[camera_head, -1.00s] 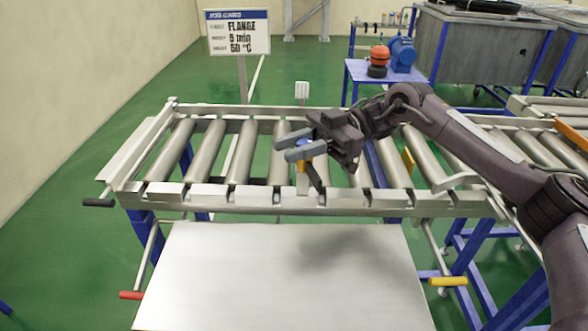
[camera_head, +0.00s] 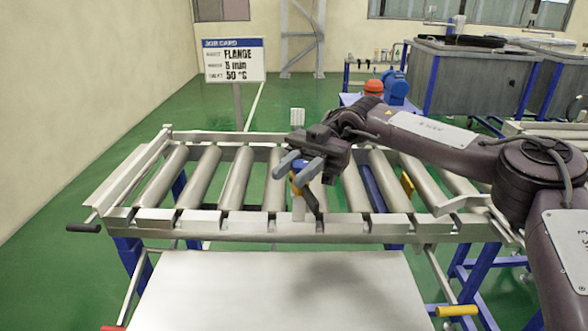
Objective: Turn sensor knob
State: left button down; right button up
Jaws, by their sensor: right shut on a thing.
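The sensor (camera_head: 298,206) stands at the near rail of the roller conveyor, with a silver post and a yellow and blue upper part. My right gripper (camera_head: 297,170) reaches in from the right above the rollers, its two grey fingers pointing left and toward me. The fingers are at the sensor's upper part and shut on its knob; the fingers partly hide the knob, so its turn angle cannot be read. A dark slanted piece shows just right of the post. My left gripper is out of view.
The roller conveyor (camera_head: 260,227) spans the middle, with a pale flat plate (camera_head: 275,290) in front. A job card sign (camera_head: 234,60) reads FLANGE, 5 min, 50 °C. Grey tanks (camera_head: 470,75) and a blue-legged table stand behind at right.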

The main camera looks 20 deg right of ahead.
dwell(0.5)
jog(key=o, duration=1)
